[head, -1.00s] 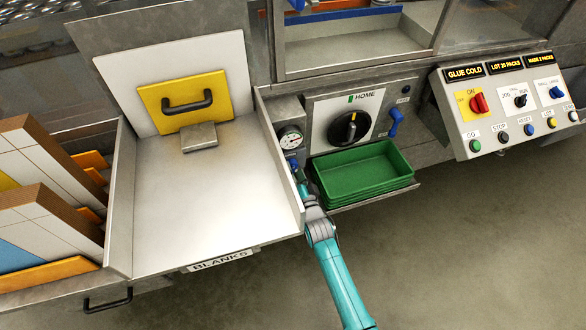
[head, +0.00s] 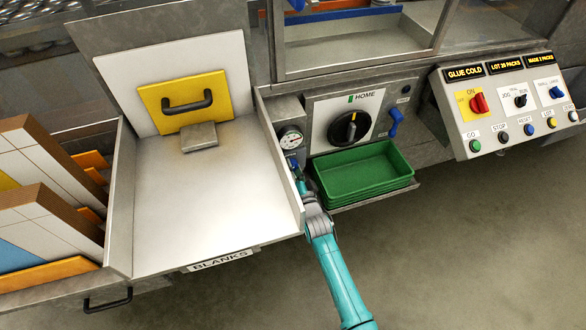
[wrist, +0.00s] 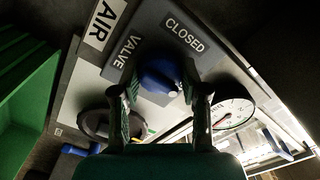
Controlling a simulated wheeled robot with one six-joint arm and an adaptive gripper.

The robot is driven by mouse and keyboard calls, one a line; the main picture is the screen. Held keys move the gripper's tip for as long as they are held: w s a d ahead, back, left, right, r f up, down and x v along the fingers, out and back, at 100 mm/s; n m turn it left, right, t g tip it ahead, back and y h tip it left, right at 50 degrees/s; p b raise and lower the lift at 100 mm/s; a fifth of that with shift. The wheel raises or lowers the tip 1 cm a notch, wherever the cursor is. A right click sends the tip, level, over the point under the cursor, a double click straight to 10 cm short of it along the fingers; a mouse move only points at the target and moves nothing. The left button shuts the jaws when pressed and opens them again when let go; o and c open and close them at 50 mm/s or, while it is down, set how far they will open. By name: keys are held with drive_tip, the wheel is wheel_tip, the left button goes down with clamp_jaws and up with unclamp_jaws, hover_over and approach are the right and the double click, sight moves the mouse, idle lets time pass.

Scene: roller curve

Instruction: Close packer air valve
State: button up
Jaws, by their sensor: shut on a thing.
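The air valve has a blue handle (wrist: 160,78) on a panel with an "AIR VALVE" label (wrist: 106,24) and a "CLOSED" plate (wrist: 184,34) in the wrist view. My gripper (wrist: 168,92) is shut on the blue handle, with one dark finger on each side of it. In the head view my gripper (head: 299,182) reaches in beside the blanks tray, below the gauge, and only a little blue of the handle (head: 292,162) shows. A round pressure gauge (wrist: 233,114) sits close beside the handle; it also shows in the head view (head: 291,140). The handle's exact angle is hard to read.
The blanks tray wall (head: 279,160) stands close on the left of my arm. Green stacked bins (head: 362,175) sit close on the right. A black HOME knob (head: 349,128) and a blue lever (head: 395,122) are farther right. Open floor lies in front.

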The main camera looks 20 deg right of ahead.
drive_tip(key=shift+n, duration=0.4)
drive_tip(key=n, duration=0.8)
drive_tip(key=shift+n, duration=0.3)
drive_tip(key=n, duration=0.4)
drive_tip(key=shift+n, duration=2.2)
drive_tip(key=o, duration=1.1)
drive_tip(key=shift+o, duration=0.2)
